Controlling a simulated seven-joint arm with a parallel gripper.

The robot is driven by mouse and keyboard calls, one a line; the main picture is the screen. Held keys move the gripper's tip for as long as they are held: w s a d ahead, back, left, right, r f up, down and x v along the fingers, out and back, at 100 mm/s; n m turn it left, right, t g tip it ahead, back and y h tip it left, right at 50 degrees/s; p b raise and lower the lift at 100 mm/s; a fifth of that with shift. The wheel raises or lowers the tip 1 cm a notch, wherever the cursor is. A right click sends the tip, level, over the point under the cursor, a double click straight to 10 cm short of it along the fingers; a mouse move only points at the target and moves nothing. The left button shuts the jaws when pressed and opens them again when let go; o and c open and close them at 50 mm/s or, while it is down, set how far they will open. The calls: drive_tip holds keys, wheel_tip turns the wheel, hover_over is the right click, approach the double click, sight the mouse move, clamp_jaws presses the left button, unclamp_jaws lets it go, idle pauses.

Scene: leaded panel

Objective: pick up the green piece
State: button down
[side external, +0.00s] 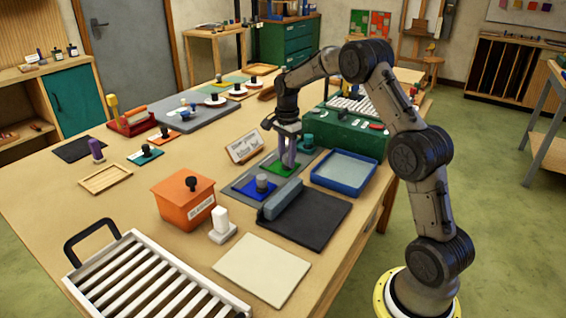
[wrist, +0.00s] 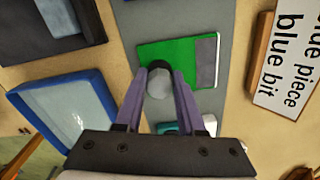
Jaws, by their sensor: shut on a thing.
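The green piece (wrist: 172,48) is a flat bright green plate with a grey patch on one side and a round grey knob. It lies on a grey strip (wrist: 156,14) in the wrist view. In the side view the green piece (side external: 284,167) shows below my gripper (side external: 289,160). My gripper, seen in the wrist view (wrist: 160,85), points down with its purple fingers shut on the knob. I cannot tell whether the plate touches the strip or is just above it.
A blue-rimmed tray (side external: 345,171) is to the right. A label stand (side external: 244,147) is behind. A dark mat (side external: 310,219) with a grey block (side external: 283,199) lies in front. An orange box (side external: 183,197) stands left.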

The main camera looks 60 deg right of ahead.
sight(287, 155)
drive_tip(key=shift+r, duration=0.1)
drive_tip(key=shift+r, duration=0.45)
wheel_tip(287, 155, up, 2)
drive_tip(key=shift+r, duration=0.1)
drive_tip(key=s+a+r, duration=0.6)
drive_tip(key=s+r, duration=0.3)
drive_tip(key=s, duration=0.3)
drive_tip(key=shift+s+r, duration=0.3)
drive_tip(key=shift+r, duration=0.05)
drive_tip(key=c, duration=1.1)
unclamp_jaws()
clamp_jaws()
